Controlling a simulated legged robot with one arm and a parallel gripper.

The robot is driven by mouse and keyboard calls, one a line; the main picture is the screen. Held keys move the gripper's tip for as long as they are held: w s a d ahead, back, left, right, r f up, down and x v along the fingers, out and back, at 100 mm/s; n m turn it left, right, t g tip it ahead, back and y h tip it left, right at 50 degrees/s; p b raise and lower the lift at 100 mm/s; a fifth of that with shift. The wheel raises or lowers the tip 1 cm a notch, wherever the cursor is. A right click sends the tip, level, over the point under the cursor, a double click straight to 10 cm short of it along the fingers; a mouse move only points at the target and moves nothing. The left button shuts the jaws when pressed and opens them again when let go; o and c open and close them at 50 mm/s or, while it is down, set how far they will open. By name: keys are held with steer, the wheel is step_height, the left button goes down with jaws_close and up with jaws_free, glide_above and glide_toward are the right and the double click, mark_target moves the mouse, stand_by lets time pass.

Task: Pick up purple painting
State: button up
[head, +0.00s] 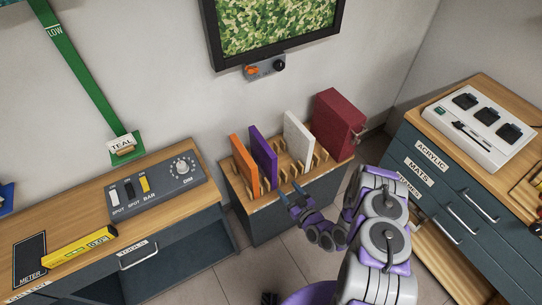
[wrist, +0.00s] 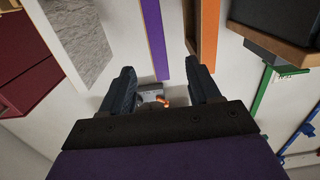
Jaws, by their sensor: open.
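The purple painting (head: 264,156) is a thin panel standing upright in a slotted wooden rack (head: 262,201), between an orange panel (head: 244,163) on its left and a white panel (head: 298,138) on its right. My gripper (head: 288,189) is in front of the rack, open and empty, apart from the panels. In the wrist view the purple panel (wrist: 155,38) shows edge-on ahead of the gap between my open fingers (wrist: 163,85). The orange panel (wrist: 204,35) is near the right finger there. The lower end of the purple panel is hidden in the rack.
A dark red box-like item (head: 338,122) stands at the rack's right end. A switch panel (head: 151,189) lies on the left cabinet. A drawer cabinet with a white charger tray (head: 478,124) stands right. A framed camouflage picture (head: 272,27) hangs above. Tiled floor is open before the rack.

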mark_target(274, 169)
steer(key=shift+t, duration=0.4)
steer(key=b+x, duration=0.3)
steer(key=x, duration=0.8)
steer(key=shift+w+f, duration=0.1)
steer(key=shift+w, duration=0.1)
steer(key=x, duration=0.1)
steer(key=b+x, duration=0.1)
steer(key=x, duration=0.1)
steer(key=b+x, duration=0.1)
steer(key=shift+w+a+f, duration=0.15)
steer(key=shift+w+f, duration=0.2)
steer(key=shift+w+a+b, duration=0.25)
steer(key=shift+b, duration=0.05)
steer(key=shift+r, duration=0.1)
jaws_close()
